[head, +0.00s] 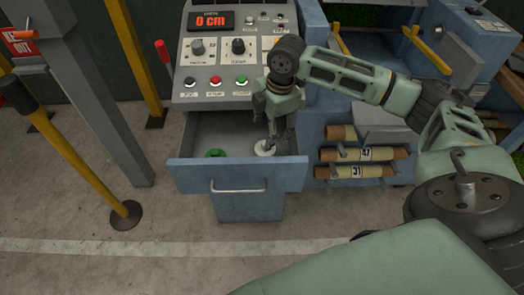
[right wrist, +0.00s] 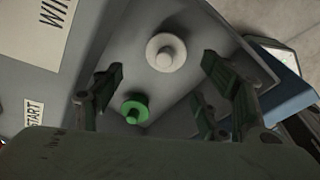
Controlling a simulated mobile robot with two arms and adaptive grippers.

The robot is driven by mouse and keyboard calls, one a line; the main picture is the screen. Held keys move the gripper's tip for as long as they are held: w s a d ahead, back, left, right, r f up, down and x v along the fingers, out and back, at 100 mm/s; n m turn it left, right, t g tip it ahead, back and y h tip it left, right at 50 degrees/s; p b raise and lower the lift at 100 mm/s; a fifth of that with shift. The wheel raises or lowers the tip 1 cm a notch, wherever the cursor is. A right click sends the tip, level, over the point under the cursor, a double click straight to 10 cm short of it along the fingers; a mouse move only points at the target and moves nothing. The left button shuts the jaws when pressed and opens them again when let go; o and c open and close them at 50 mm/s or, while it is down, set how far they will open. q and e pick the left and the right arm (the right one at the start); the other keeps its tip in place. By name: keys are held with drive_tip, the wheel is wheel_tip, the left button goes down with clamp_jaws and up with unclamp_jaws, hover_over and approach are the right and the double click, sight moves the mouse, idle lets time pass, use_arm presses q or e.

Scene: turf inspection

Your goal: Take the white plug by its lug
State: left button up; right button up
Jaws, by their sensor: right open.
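The white plug (head: 265,149) is a round disc with a raised lug, lying in the open blue drawer (head: 240,207). It also shows in the right wrist view (right wrist: 165,54), lug towards the camera. A green plug (head: 215,153) of like shape lies to its left in the drawer; in the right wrist view it is nearer (right wrist: 135,110). My right gripper (head: 272,138) reaches down into the drawer above the white plug and partly hides it. In the right wrist view its fingers (right wrist: 162,72) are spread, with the white plug just beyond their tips, untouched. My left gripper is out of view.
A console (head: 235,60) with a "0 cm" display, knobs and buttons stands above the drawer. Rolled tubes (head: 355,155) sit on a rack at the right. Yellow posts (head: 80,155) stand at the left; the front floor is clear.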

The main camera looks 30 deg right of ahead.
drive_tip(key=shift+s+a+f, duration=0.1)
drive_tip(key=shift+f, duration=0.75)
drive_tip(key=f, duration=0.5)
drive_tip(key=shift+w+f+p, duration=0.1)
drive_tip(key=shift+w+p, duration=0.2)
drive_tip(key=shift+p, duration=0.1)
drive_tip(key=shift+c, duration=0.3)
drive_tip(key=c, duration=1.2)
